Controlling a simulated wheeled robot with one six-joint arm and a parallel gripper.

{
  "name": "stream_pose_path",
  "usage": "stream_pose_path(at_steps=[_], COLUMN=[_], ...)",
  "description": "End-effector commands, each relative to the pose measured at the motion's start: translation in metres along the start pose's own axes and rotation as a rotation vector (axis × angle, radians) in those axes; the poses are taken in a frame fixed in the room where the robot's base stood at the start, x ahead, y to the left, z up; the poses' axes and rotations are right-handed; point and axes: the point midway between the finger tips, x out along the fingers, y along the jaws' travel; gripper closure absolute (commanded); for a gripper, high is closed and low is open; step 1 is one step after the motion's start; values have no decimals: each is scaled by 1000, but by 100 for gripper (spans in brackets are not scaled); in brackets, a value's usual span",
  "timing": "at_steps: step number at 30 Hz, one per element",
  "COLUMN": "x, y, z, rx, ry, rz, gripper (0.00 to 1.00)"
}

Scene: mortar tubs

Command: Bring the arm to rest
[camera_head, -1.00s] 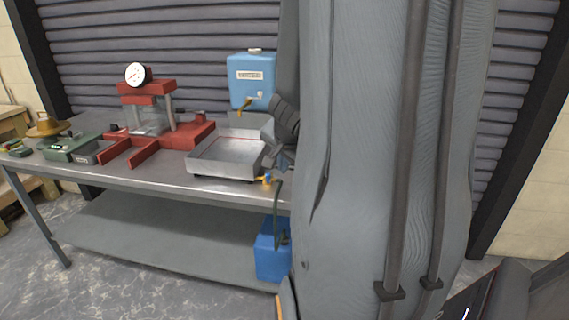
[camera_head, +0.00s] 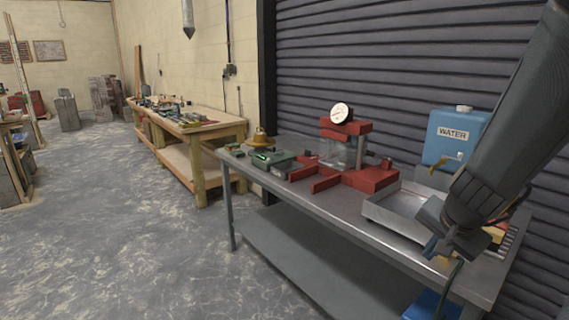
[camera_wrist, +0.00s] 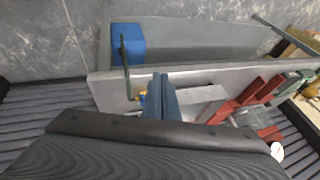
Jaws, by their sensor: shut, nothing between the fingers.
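My arm reaches in from the upper right of the head view. My gripper (camera_head: 438,246) hangs at its end by the front edge of the metal bench (camera_head: 300,192), in front of the grey metal tray (camera_head: 392,212). In the wrist view my gripper (camera_wrist: 160,80) shows as two dark blue-grey fingers pressed together, with nothing between them. The fingers point over the bench edge. Whether they touch anything is hard to tell.
A red press with a dial gauge (camera_head: 342,113) and a green device (camera_head: 272,160) stand on the bench. A blue water tank (camera_head: 455,137) is behind the tray. A blue container (camera_wrist: 127,43) is below. A wooden workbench (camera_head: 190,130) stands farther back; open floor lies left.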

Motion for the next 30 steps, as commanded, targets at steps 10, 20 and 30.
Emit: stream_pose_path(at_steps=[10,20,30], x=[-15,-26,-26], y=[-37,-24,-24], z=[175,210,209], rx=[-767,-1018,-1014], ry=[-368,-453,-452], rz=[16,64,64], gripper=[100,73,66])
